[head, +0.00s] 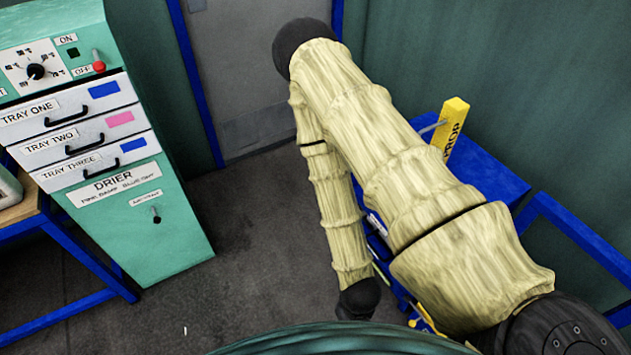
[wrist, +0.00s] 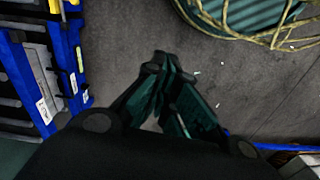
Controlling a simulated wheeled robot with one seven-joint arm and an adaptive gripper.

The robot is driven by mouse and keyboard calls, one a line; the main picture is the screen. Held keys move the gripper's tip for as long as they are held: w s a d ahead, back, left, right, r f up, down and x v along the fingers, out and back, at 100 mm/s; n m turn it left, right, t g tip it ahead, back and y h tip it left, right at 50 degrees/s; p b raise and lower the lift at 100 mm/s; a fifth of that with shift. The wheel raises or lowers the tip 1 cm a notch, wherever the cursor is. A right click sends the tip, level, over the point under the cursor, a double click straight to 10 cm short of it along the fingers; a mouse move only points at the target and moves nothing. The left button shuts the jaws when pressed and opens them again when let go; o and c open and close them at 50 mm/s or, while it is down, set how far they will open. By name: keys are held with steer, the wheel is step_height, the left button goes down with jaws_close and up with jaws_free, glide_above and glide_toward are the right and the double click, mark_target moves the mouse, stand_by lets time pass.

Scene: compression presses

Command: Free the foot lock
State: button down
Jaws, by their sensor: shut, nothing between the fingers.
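I cannot make out a foot lock in either view. My gripper (wrist: 158,62) points down over the grey floor in the wrist view. Its dark green fingers meet at the tips, and nothing shows between them. In the head view my arm, in a pale yellow cover, reaches up and folds back down. Its dark lower end hangs beside the blue unit on the right, and the fingers cannot be made out there. My arm hides part of that unit.
The blue unit (head: 488,170) carries a yellow block (head: 456,115) with partly hidden lettering. Its blue frame and dark bins (wrist: 62,58) line the wrist view's left side. A green drier (head: 163,232) with three labelled trays stands left. Dark floor (head: 255,240) between them is clear.

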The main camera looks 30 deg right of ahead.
steer(key=w+d+f+n+t+h+b, duration=0.1)
steer(key=w+d+f+n+t+b, duration=0.1)
steer(key=w+d+f+b, duration=0.35)
steer(key=w+d+f+n+t+b, duration=0.2)
steer(key=w+f+t+b, duration=0.15)
steer(key=w+b, duration=0.35)
steer(key=w+d+f+n+t+h+b, duration=0.1)
steer(key=w+d+f+n+t+b, duration=0.15)
steer(key=w+f+b, duration=0.4)
steer(key=w+d+n+t+b, duration=1)
steer(key=w+d+b, duration=0.5)
steer(key=w+b, duration=0.5)
steer(key=shift+d+r+b, duration=0.2)
steer(key=shift+b, duration=0.65)
steer(key=shift+n, duration=0.25)
steer(key=w+d+b, duration=0.1)
steer(key=w+b, duration=0.5)
steer(key=w, duration=0.8)
steer(key=shift+d, duration=0.3)
